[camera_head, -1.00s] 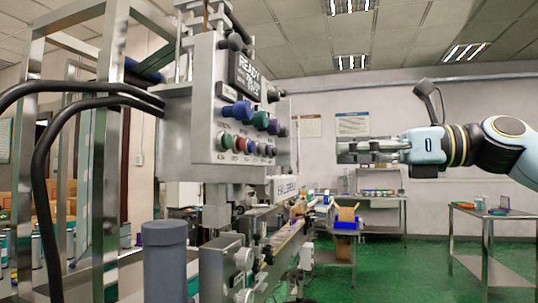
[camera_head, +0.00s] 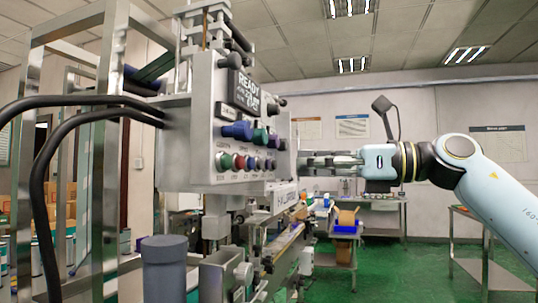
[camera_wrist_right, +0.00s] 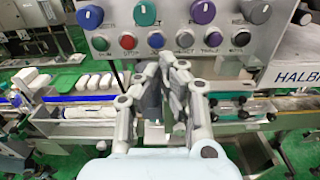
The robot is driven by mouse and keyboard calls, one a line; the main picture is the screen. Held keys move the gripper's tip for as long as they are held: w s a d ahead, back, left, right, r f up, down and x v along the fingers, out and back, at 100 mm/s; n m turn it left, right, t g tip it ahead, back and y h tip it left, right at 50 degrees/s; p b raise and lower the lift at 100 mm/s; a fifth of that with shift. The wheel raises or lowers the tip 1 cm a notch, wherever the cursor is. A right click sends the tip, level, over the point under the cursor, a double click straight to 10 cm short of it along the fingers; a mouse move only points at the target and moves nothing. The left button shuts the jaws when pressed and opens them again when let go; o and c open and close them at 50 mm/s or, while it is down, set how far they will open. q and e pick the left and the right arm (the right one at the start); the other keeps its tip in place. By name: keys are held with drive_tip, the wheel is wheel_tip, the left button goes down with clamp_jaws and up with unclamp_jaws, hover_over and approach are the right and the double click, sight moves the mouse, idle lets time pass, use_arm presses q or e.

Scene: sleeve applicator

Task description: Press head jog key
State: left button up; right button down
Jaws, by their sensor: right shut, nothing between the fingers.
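A grey control panel (camera_head: 205,120) with a small display (camera_head: 243,90) hangs on the machine. Below its larger coloured knobs is a row of small round keys, with green (camera_wrist_right: 100,43), red (camera_wrist_right: 128,42), blue (camera_wrist_right: 156,41), grey (camera_wrist_right: 184,41), purple (camera_wrist_right: 212,40) and dark (camera_wrist_right: 240,40) showing in the right wrist view. The labels are too blurred to tell which is the head jog key. My right gripper (camera_wrist_right: 172,60) is shut and empty, its tips just below the blue and grey keys in that view. In the head view it (camera_head: 304,164) is beside the panel's right edge; contact cannot be told. My left gripper is out of view.
Two thick black cables (camera_head: 85,108) run into the panel's left side. A grey cylinder (camera_head: 164,268) stands in front. A conveyor (camera_head: 285,240) runs back below the panel. Side tables stand on the green floor; there is open room to the right.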

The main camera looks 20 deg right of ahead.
sight(255, 164)
drive_tip(key=p+x, duration=0.1)
drive_tip(key=x, duration=0.5)
drive_tip(key=shift+r+p, duration=0.15)
drive_tip(key=shift+p, duration=0.2)
drive_tip(key=shift+x, duration=0.75)
